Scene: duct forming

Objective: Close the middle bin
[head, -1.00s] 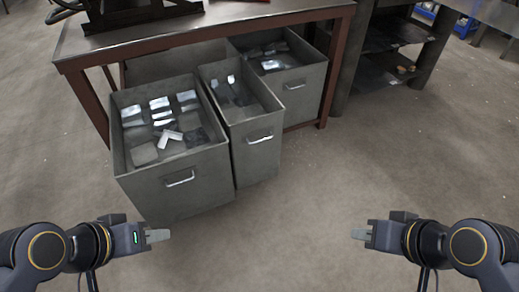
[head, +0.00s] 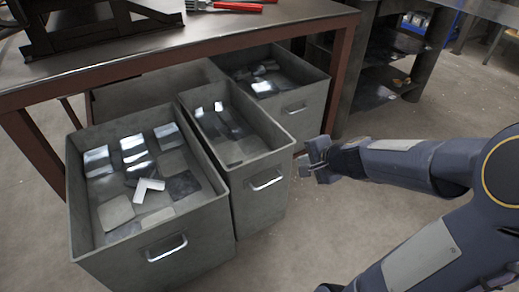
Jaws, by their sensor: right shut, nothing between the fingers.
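The middle bin (head: 262,210) is a narrow grey metal bin with a silver handle (head: 267,180) on its front. It stands pulled out partway from under the table, between two wider bins, with a few metal pieces inside. My right gripper (head: 306,163) is shut and empty, just right of the middle bin's front top corner, near the handle; I cannot tell whether it touches the bin. My left gripper is out of view.
The left bin (head: 197,245) stands out furthest and holds several metal pieces. The right bin (head: 312,109) sits further back under the table (head: 200,42). A red table leg (head: 338,80) stands beside it. Dark shelves (head: 393,65) are at the right back.

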